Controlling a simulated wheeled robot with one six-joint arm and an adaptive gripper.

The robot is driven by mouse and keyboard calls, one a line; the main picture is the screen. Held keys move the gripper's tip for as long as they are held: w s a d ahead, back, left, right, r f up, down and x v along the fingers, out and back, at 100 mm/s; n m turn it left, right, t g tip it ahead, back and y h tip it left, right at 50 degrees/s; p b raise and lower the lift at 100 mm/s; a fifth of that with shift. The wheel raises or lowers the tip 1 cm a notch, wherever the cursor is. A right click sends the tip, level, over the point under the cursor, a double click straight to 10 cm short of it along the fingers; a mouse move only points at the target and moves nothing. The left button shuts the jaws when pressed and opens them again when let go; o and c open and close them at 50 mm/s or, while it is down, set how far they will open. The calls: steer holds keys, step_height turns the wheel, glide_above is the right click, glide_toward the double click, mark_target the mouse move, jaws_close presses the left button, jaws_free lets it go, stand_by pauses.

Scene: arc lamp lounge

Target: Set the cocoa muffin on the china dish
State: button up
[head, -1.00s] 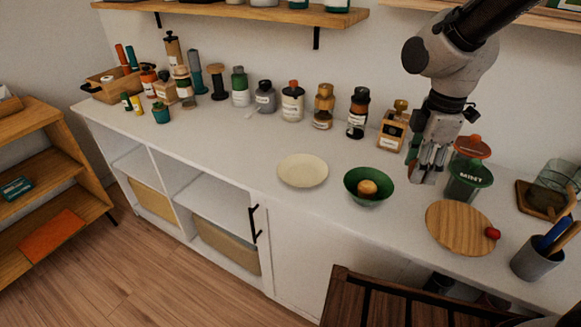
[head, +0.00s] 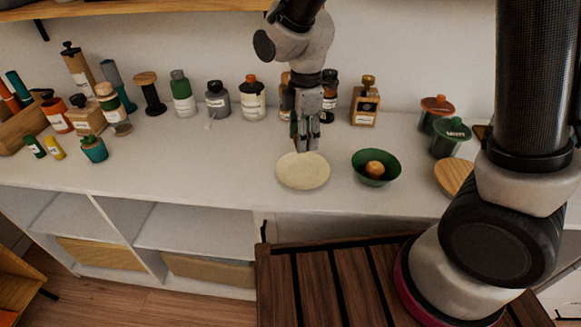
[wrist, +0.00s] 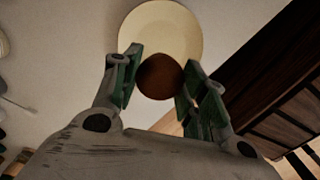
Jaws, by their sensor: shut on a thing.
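The cocoa muffin (wrist: 160,77) is a round brown thing between my gripper's fingers in the wrist view. My gripper (head: 304,147) is shut on it, at the back edge of the china dish in the head view. It also shows in the wrist view (wrist: 158,84). The china dish (head: 303,174) is a cream round plate on the white counter. In the wrist view the dish (wrist: 160,25) lies just beyond the muffin, which overlaps its edge. I cannot tell whether the muffin touches the dish. The muffin is hidden by the fingers in the head view.
A green bowl (head: 392,168) with a tan round thing (head: 375,168) stands right of the dish. Several bottles and jars line the wall behind. A green lidded jar (head: 450,138) and a wooden board (head: 453,176) are further right. Counter left of the dish is clear.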

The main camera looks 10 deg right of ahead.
step_height(320, 180, down, 8)
steer(key=shift+f, duration=0.25)
steer(key=shift+f, duration=0.1)
steer(key=o, duration=1)
steer(key=shift+c, duration=0.2)
step_height(320, 180, up, 12)
steer(key=shift+d+r, duration=0.1)
steer(key=shift+r, duration=0.1)
